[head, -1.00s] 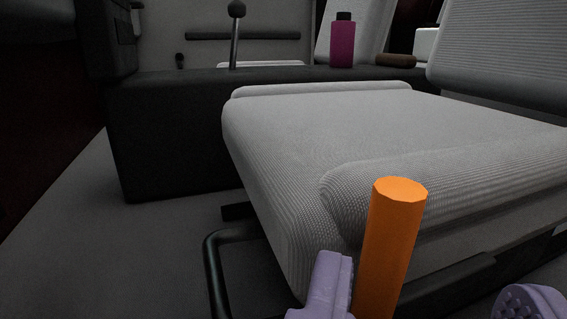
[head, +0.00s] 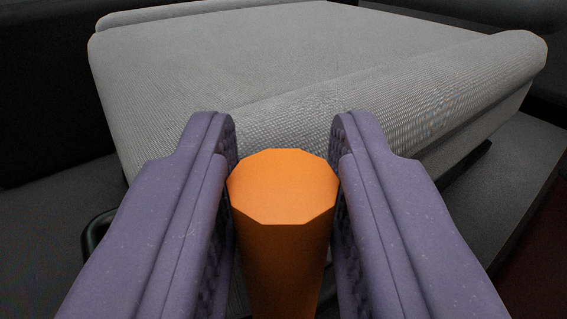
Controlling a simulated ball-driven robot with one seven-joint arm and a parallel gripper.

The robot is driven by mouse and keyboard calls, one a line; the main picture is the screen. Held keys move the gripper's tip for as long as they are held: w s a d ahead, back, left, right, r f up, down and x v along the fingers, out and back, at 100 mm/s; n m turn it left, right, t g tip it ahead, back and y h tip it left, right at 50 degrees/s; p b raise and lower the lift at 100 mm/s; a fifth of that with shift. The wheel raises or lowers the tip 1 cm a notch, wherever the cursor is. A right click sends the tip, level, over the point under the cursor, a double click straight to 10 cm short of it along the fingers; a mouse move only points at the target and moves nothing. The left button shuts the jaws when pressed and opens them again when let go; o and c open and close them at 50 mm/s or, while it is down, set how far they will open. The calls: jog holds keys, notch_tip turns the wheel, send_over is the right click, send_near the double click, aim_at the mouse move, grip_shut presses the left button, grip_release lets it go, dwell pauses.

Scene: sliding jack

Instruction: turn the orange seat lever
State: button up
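The orange seat lever (head: 283,190) is a faceted orange post in the lower middle of the head view, its flat top facing me. My gripper (head: 284,128) has its two purple fingers on either side of it. The textured inner pads lie against the lever's left and right sides with no clear gap, so the gripper looks shut on it. The lever's lower end runs out of the bottom of the picture and its base is hidden.
The grey ribbed seat cushion (head: 250,62) fills the space just beyond the fingers, its raised side edge closest. A dark curved bar (head: 93,232) shows at the lower left. Dark floor (head: 38,235) lies at the left.

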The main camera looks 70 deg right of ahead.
grip_shut()
jog(key=s+d+r+m+y+p, duration=0.3)
jog(key=d+r+p, duration=0.1)
jog(key=p, duration=0.4)
jog(key=shift+d+m, duration=0.2)
jog(key=shift+m, duration=0.2)
jog(key=shift+s+r, duration=0.1)
jog(key=o, duration=0.7)
grip_release()
jog(key=shift+a, duration=0.1)
